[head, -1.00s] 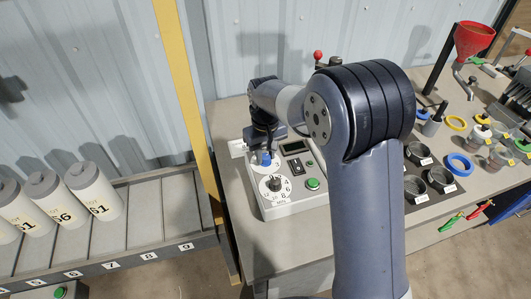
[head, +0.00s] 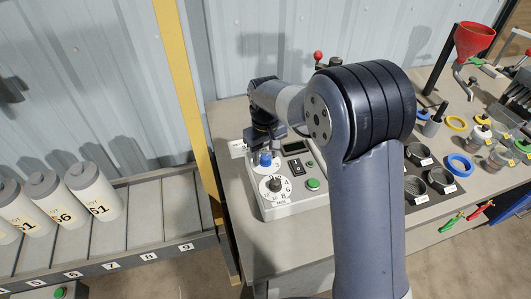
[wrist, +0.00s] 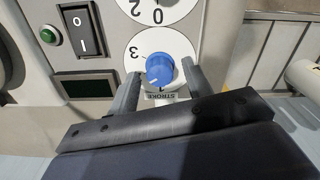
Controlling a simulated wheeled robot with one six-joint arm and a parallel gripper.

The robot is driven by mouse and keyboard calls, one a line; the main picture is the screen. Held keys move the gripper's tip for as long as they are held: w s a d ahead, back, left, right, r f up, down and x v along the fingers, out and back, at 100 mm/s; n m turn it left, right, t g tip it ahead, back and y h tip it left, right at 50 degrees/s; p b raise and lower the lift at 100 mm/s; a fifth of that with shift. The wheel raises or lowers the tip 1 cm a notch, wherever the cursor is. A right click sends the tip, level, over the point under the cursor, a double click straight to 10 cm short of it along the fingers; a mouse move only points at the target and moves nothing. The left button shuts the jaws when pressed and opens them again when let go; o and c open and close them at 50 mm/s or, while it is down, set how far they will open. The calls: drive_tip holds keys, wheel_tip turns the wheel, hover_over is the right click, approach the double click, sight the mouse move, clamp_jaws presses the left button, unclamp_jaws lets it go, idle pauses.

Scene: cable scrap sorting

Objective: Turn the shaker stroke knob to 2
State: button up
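The shaker stroke knob (wrist: 159,70) is a blue round knob on a white dial (wrist: 138,38), above a STROKE label. It also shows in the head view (head: 265,159). I cannot make out a 2 there. My gripper (wrist: 161,82) has one finger on each side of the knob, with visible gaps; it is open and holds nothing. In the head view my gripper (head: 268,138) is just behind the knob.
The grey control box (head: 290,209) also carries a MIN dial with a dark knob (head: 275,185), a black rocker switch (wrist: 82,32), a green button (head: 313,184) and a display (wrist: 86,87). Sieve cups (head: 440,179) stand to the right.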

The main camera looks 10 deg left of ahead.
sight(265, 156)
wheel_tip(265, 156, up, 11)
drive_tip(key=shift+b, duration=0.45)
drive_tip(key=shift+f, duration=0.15)
wheel_tip(265, 156, down, 11)
drive_tip(key=shift+r+p, duration=0.15)
drive_tip(key=shift+p, duration=0.3)
drive_tip(key=shift+m, duration=0.3)
idle(0.4)
